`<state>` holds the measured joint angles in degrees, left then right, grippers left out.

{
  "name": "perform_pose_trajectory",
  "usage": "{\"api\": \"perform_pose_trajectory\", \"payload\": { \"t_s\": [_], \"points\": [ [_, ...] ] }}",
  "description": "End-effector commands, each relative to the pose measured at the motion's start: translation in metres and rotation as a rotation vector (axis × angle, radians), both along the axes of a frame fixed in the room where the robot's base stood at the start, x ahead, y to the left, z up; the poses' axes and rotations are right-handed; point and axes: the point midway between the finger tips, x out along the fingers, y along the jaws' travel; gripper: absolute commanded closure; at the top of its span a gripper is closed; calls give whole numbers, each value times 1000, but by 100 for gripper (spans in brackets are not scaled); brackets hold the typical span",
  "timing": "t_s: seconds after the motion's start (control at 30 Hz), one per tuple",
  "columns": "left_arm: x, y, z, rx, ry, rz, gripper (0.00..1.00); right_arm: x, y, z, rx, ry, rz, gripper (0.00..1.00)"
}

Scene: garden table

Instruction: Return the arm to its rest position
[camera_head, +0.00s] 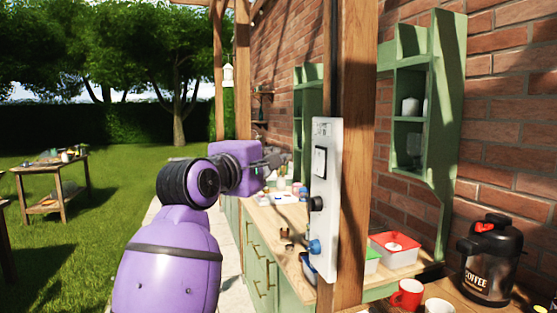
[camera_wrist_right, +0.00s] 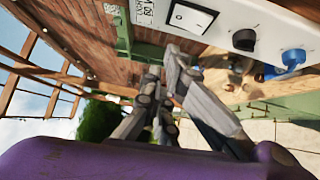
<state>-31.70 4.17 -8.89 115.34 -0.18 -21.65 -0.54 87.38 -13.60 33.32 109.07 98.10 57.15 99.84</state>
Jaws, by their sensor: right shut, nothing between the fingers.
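One purple arm of mine rises from the bottom of the head view, left of the wooden post. I take it as my right arm, since the right wrist view shows the same panel close by. Its grey gripper (camera_head: 276,158) points right, beside the upper part of the white control panel (camera_head: 325,170), and partly blends into the background. In the right wrist view the gripper fingers (camera_wrist_right: 163,80) are together and empty. The panel's rocker switch (camera_wrist_right: 192,17) is close to them, apart as far as I can tell. My left gripper is not in view.
The panel is on a wooden post (camera_head: 357,130), with a black knob (camera_head: 317,203) and a blue knob (camera_head: 314,246). A wooden counter (camera_head: 262,226) holds a red-rimmed container (camera_head: 394,249). A red mug (camera_head: 407,295) and coffee dispenser (camera_head: 489,260) stand right. Lawn lies left.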

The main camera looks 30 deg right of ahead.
Motion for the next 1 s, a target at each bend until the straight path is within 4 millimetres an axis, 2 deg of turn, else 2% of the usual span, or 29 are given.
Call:
{"api": "perform_pose_trajectory", "payload": {
  "t_s": [0.2,0.77,0.87,0.97,1.0],
  "points": [
    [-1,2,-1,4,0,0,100,-6,10,1,1,-1,0,100],
    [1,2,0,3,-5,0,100,-6,10,2,-15,20,-1,100],
    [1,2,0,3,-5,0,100,-7,10,13,-101,78,-9,100],
    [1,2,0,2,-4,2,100,-17,10,38,-273,180,-71,100],
    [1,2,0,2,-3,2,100,-22,12,52,-359,226,-106,100]
  ]
}}
